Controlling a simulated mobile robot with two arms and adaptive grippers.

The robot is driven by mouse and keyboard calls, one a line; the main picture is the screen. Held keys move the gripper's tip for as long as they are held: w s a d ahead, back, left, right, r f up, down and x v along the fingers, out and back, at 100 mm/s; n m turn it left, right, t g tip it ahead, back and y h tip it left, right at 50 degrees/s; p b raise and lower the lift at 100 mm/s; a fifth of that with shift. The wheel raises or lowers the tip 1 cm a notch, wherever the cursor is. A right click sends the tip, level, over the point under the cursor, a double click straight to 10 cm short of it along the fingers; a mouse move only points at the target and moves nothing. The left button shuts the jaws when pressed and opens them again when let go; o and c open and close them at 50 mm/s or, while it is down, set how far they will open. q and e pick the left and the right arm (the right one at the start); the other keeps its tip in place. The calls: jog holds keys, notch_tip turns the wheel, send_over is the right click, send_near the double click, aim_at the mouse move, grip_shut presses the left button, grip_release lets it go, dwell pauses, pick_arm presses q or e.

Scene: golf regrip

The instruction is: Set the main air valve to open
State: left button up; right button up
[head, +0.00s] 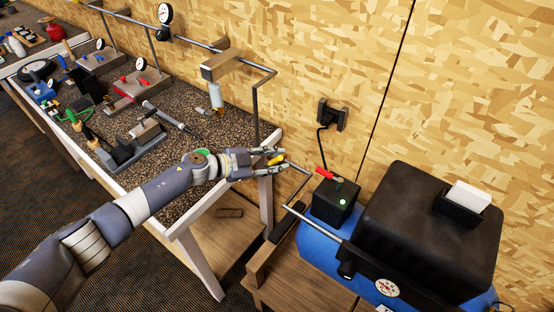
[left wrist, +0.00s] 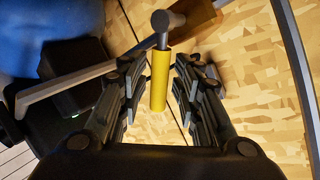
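The main air valve shows as a yellow handle (head: 276,160) on the grey air pipe beside the compressor. In the left wrist view the yellow handle (left wrist: 159,85) hangs from a dark round stem and lies between my fingers. My left gripper (head: 282,163) is at the handle, with its fingers apart on either side. The left wrist view shows a gap between the handle and each finger of the left gripper (left wrist: 158,72). The valve body is partly hidden by the gripper in the head view. My right gripper is not in view.
A black compressor (head: 430,225) on a blue tank (head: 318,248) stands at right. Its small black box (head: 333,203) has a red lever (head: 325,174) and green light. The workbench (head: 195,200) at left holds tools, a vise and gauges. A wall outlet (head: 331,115) is behind.

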pick_arm(q)
jog(key=shift+s, duration=0.1)
jog(key=shift+a+r, duration=0.1)
jog(key=shift+a, duration=0.05)
jog(key=v, duration=1.1)
jog(key=shift+s+a, duration=0.2)
jog(key=shift+a, duration=0.1)
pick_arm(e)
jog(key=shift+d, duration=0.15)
pick_arm(q)
jog(key=shift+r, duration=0.1)
